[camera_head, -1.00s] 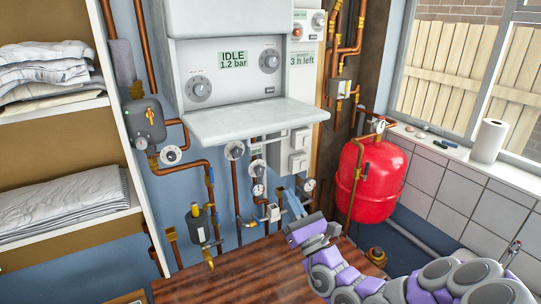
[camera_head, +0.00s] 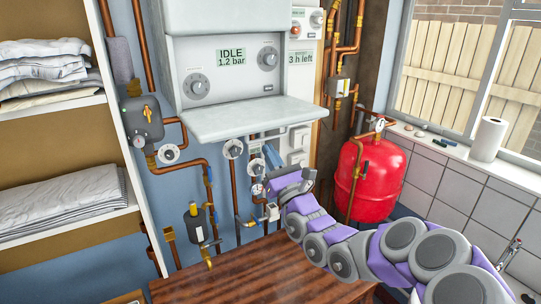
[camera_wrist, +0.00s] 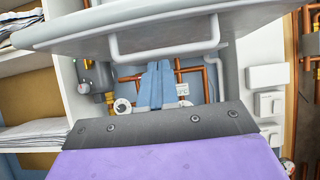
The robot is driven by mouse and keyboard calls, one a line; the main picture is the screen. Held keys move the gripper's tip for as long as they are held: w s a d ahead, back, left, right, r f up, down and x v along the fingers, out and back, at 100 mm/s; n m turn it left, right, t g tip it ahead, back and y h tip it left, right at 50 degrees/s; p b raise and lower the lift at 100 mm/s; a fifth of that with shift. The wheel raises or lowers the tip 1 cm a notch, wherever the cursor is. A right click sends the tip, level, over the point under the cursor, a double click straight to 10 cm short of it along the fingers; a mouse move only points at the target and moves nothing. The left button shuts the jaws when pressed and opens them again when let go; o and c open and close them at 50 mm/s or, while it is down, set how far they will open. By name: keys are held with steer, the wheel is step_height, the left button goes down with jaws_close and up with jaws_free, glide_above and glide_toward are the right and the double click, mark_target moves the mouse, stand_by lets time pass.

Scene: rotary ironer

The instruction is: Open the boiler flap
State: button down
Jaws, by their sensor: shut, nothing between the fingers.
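The white boiler (camera_head: 225,70) hangs on the blue wall. Its flap (camera_head: 255,121) is swung down and sticks out about level below the control panel, which shows uncovered with its knobs and an "IDLE 1.2 bar" display. In the wrist view the flap (camera_wrist: 90,27) fills the top, and a pale U-shaped handle (camera_wrist: 165,53) hangs from it. My gripper (camera_head: 270,153) is just under the flap's right half, its blue fingers shut and empty. In the wrist view the fingertips (camera_wrist: 158,68) point up just below the handle; whether they touch it I cannot tell.
Copper pipes, valves and gauges (camera_head: 233,150) crowd the wall under the boiler. A red expansion tank (camera_head: 370,180) stands to the right. Linen shelves (camera_head: 60,119) are at left, and a wooden worktop (camera_head: 250,270) lies below. White boxes (camera_head: 299,140) sit right of the flap.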

mark_target(270, 128)
steer(key=shift+a+r, duration=0.1)
steer(key=shift+a, duration=0.3)
steer(key=r+g+p, duration=0.1)
steer(key=r+p, duration=0.1)
steer(key=p, duration=0.2)
steer(key=d+r+g+h+p, duration=0.1)
steer(key=r+p, duration=0.1)
steer(key=p, duration=0.2)
steer(key=s+r+g+h+p, duration=0.1)
steer(key=r+p, duration=0.2)
steer(key=p, duration=0.1)
steer(key=shift+d, duration=0.15)
